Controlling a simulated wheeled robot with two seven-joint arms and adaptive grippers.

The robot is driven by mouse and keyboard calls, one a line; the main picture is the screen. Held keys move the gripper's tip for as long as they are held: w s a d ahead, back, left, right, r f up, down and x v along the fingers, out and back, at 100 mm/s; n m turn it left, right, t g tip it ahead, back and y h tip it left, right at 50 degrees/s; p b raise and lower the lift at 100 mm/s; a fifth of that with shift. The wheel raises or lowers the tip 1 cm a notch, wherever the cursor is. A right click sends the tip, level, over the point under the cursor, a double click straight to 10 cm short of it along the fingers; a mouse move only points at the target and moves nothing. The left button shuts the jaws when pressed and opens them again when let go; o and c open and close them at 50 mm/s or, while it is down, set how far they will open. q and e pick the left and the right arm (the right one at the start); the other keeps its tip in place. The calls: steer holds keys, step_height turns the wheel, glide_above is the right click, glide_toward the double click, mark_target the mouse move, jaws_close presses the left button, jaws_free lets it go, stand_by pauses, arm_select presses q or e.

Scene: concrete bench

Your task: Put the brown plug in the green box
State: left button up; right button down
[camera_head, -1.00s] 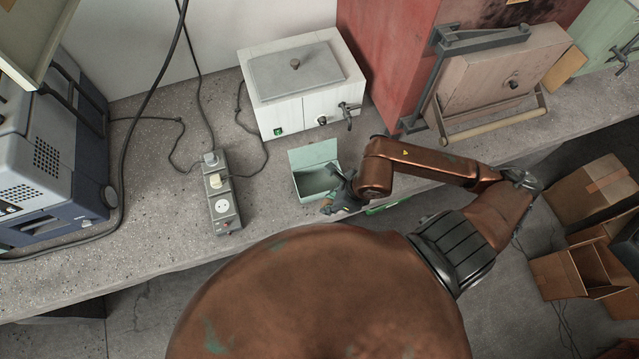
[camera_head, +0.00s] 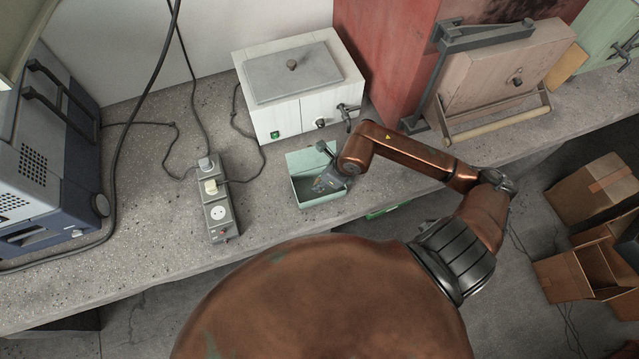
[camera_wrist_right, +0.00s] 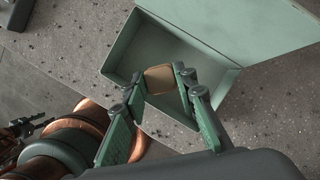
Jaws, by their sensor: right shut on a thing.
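The green box (camera_head: 322,200) stands open on the bench near its front edge, with its lid raised at the back; it also shows in the right wrist view (camera_wrist_right: 122,62). My right gripper (camera_head: 328,181) reaches over the box opening from the right. In the right wrist view, the gripper (camera_wrist_right: 160,86) is shut on the brown plug (camera_wrist_right: 160,77), a small tan-brown block between the fingertips. The plug appears within the box outline; its height above the floor I cannot tell. In the head view the plug is not clearly visible.
A power strip (camera_head: 219,213) with plugs and cables lies left of the box. A white water bath (camera_head: 285,110) stands behind it, with a tap at its right. A blue-grey device (camera_head: 45,165) fills the left end. Cardboard boxes (camera_head: 590,190) stand at the right, beyond the bench.

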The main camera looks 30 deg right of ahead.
steer(key=shift+w+f, duration=0.35)
steer(key=shift+f, duration=0.1)
steer(key=shift+w+d+f, duration=0.1)
steer(key=shift+w+f, duration=0.05)
steer(key=shift+f, duration=0.8)
steer(key=shift+w+d+f, duration=0.1)
steer(key=shift+f, duration=0.8)
steer(key=shift+b, duration=0.3)
steer(key=c, duration=1.5)
jaws_free()
steer(key=shift+c, duration=0.2)
steer(key=p+v, duration=0.1)
steer(key=v, duration=1.1)
